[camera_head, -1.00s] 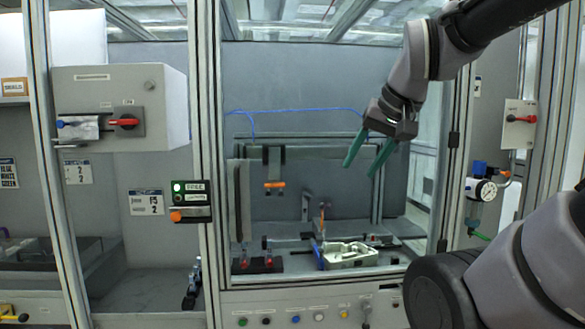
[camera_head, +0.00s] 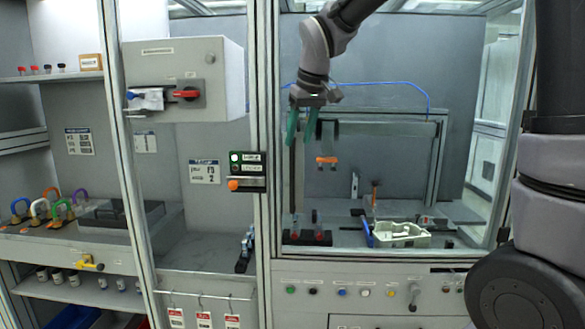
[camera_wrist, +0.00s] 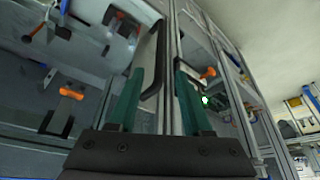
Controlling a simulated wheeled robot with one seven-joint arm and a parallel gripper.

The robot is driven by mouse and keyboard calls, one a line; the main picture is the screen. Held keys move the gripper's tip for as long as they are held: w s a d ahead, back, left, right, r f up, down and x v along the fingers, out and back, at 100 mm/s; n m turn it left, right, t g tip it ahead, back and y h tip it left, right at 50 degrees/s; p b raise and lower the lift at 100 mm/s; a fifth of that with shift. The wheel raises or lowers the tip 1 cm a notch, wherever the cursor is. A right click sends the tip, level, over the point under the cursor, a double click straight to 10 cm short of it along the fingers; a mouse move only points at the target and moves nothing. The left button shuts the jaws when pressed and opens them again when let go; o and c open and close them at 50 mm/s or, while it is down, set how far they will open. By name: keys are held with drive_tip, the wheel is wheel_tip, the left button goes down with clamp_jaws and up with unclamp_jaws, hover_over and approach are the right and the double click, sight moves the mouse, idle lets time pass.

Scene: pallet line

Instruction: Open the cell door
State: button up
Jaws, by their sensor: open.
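The cell door is a clear framed panel, and its frame post (camera_head: 265,120) stands left of the glazed opening. A black vertical bar handle (camera_head: 298,185) shows just below my gripper in the head view. In the wrist view the black handle (camera_wrist: 161,45) runs between and beyond my fingers. My gripper (camera_head: 301,140) has green fingers, pointing down in the head view, open and empty near the handle's upper part. It also shows in the wrist view (camera_wrist: 159,75). I cannot tell whether a finger touches the handle. The door looks shut.
A small box with a lit green lamp and orange button (camera_head: 247,171) sits on the post. A grey cabinet with a red switch (camera_head: 187,94) is at left. Behind the glass are a pale tray (camera_head: 400,234) and fixtures. Several padlocks (camera_head: 50,208) sit on the left shelf.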

sight(294, 161)
drive_tip(key=x, duration=1)
clamp_jaws()
idle(1.2)
